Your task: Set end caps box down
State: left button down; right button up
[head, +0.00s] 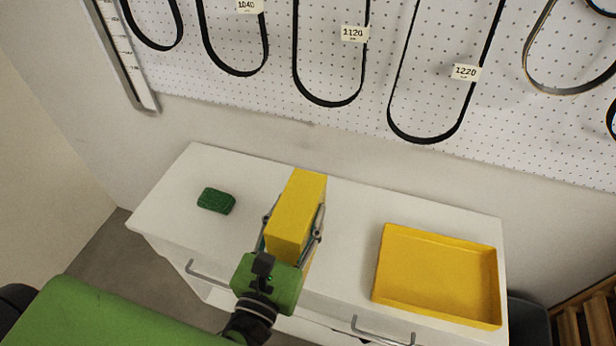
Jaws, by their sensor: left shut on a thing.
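The end caps box (299,207) is a yellow, upright-looking block in the middle of the head view. My left gripper (292,228) is shut on it, with a finger on each side. The box is over the white cabinet top (352,207); I cannot tell whether its underside touches the surface, since the gripper hides its lower near part. My right gripper is not in view.
A dark green block (216,200) lies on the cabinet top to the left. A shallow, empty yellow tray (436,275) lies to the right. A pegboard (330,60) with hanging black belts rises behind. White surface is free on both sides of the box.

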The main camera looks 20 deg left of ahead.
pick_arm(q)
jog(key=s+a+f+b, duration=0.3)
jog(key=a+f+b, duration=0.3)
jog(key=b, duration=0.1)
jog(key=shift+s+a+f+y, duration=0.15)
jog(key=shift+s+f+y, duration=0.05)
jog(key=shift+f+y, duration=0.15)
